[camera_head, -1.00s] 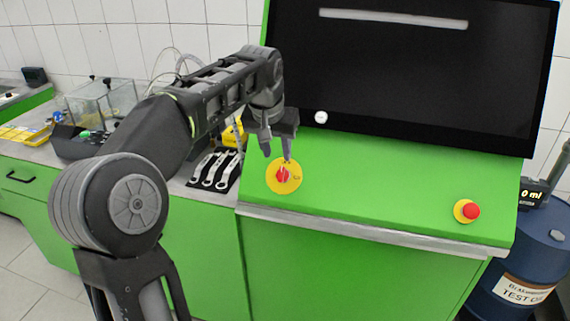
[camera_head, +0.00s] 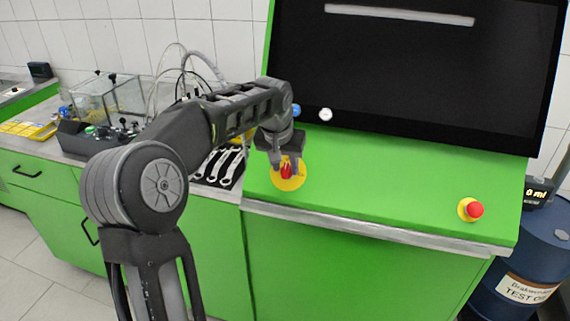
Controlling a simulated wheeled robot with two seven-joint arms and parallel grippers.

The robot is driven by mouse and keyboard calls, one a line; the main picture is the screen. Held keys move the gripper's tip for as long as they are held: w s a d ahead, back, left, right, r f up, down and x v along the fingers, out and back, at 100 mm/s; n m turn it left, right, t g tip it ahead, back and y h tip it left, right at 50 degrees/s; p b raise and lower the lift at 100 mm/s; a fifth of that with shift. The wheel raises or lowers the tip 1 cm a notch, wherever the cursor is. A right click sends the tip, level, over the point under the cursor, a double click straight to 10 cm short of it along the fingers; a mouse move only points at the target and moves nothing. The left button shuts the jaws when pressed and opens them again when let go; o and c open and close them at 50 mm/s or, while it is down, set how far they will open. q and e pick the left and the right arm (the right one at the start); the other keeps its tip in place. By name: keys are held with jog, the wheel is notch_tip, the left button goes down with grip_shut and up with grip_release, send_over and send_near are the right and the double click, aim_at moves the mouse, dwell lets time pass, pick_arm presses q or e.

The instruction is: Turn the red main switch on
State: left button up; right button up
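The red main switch (camera_head: 286,172) is a red rotary knob on a round yellow plate (camera_head: 288,184), at the left of the sloped green panel. My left gripper (camera_head: 287,165) is right over it, pointing down. Its two fingers are spread, one on each side of the knob, and seem to leave a small gap to it. The upper part of the knob is partly hidden by the gripper, and whether the fingers touch it is hard to tell. My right gripper is not in view.
A red push button on a yellow base (camera_head: 474,210) sits at the panel's right. A dark monitor (camera_head: 410,80) stands behind the panel, with a white button (camera_head: 325,115) and a blue one (camera_head: 296,109) below. Wrenches (camera_head: 222,166) lie left of the panel. A blue barrel (camera_head: 530,255) stands at right.

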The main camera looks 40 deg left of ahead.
pick_arm(q)
jog(key=shift+c, duration=0.5)
grip_shut()
